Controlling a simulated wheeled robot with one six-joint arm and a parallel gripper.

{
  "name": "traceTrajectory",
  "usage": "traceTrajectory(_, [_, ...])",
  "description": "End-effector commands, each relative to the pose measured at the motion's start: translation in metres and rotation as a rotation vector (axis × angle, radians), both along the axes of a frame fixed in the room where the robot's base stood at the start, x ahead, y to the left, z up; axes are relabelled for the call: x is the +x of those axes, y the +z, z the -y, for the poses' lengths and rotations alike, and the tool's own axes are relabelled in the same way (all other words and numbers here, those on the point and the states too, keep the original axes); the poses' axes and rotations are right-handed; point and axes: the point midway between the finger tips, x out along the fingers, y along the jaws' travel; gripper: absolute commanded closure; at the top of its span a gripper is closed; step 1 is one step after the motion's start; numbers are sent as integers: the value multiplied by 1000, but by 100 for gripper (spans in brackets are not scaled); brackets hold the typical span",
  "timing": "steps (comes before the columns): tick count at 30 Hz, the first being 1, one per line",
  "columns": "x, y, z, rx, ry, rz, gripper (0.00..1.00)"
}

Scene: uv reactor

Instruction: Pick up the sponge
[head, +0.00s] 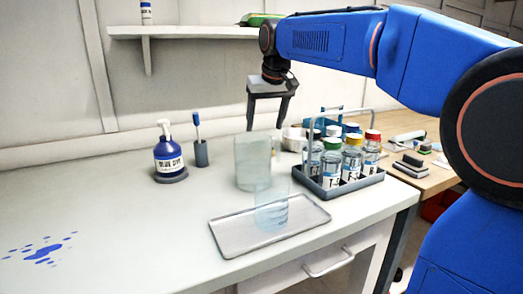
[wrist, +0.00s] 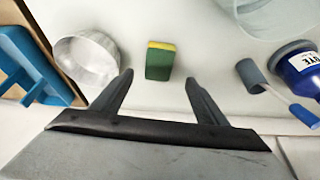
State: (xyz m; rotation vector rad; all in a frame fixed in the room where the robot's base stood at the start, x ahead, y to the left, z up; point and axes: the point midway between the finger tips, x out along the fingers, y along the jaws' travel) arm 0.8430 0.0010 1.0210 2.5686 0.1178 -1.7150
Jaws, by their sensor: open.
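The sponge (wrist: 160,62), green with a yellow layer, lies on the white counter in the wrist view. It sits just beyond and between my fingertips, apart from both. My gripper (wrist: 158,79) is open and empty, its two dark fingers spread wider than the sponge. In the head view my gripper (head: 265,118) points down above the back of the counter, behind the large glass beaker (head: 252,165). I cannot clearly make out the sponge in the head view; the glassware stands in front of that area.
A pale bowl (wrist: 88,60) stands left of the sponge. A dark holder (wrist: 251,75) with a blue-tipped tool and a blue dye bottle (wrist: 300,68) stand to its right. A bottle rack (head: 340,185), a tray (head: 222,238) with a glass vessel, and a wall shelf (head: 190,32) surround the arm.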

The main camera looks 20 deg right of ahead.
Motion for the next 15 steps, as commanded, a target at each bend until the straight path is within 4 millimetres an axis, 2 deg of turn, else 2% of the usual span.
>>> traceTrajectory(1, [3, -9, 0, 0, 0, -4, 33])
traceTrajectory(6, [10, -27, -1, 0, 0, -3, 33])
traceTrajectory(15, [16, -41, -1, 0, 0, -3, 33])
